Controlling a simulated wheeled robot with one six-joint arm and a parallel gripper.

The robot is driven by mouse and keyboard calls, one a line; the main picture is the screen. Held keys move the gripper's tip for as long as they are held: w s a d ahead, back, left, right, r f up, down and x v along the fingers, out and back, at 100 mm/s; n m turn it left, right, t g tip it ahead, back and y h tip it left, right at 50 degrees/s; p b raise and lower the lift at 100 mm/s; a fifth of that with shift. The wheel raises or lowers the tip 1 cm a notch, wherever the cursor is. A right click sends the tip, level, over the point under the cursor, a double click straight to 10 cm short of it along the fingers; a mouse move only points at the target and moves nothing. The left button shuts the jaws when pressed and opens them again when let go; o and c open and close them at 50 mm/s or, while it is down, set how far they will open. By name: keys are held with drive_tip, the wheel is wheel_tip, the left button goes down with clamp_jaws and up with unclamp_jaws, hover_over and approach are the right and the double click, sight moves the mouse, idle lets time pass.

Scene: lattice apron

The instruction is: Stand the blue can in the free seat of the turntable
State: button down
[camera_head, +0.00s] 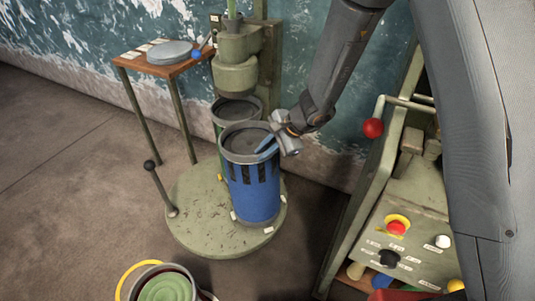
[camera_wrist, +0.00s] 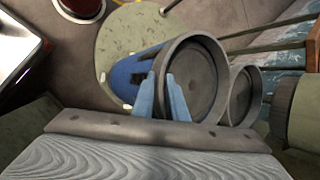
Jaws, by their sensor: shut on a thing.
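The blue can (camera_head: 252,195) has a grey rim, an open dark top and dark slots around its upper wall. It is upright over the front right of the round green turntable (camera_head: 195,225); I cannot tell whether its base touches the plate. My gripper (camera_head: 268,148) is shut on the can's rim from the right. In the wrist view my blue fingertips (camera_wrist: 160,98) straddle the rim of the blue can (camera_wrist: 128,72), with the turntable (camera_wrist: 122,32) beyond. Small pale tabs (camera_head: 233,216) lie around the can's base. Its seat is hidden beneath it.
A green can (camera_head: 217,125) stands behind, under a green machine head (camera_head: 236,75). A small table (camera_head: 165,66) stands at back left, a control panel (camera_head: 400,235) at right, a yellow-handled bucket (camera_head: 165,288) in front.

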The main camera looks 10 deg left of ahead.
drive_tip(key=shift+f, duration=0.25)
drive_tip(key=c, duration=1.8)
unclamp_jaws()
drive_tip(key=shift+f, duration=0.1)
drive_tip(key=shift+c, duration=0.2)
drive_tip(key=shift+o, duration=0.8)
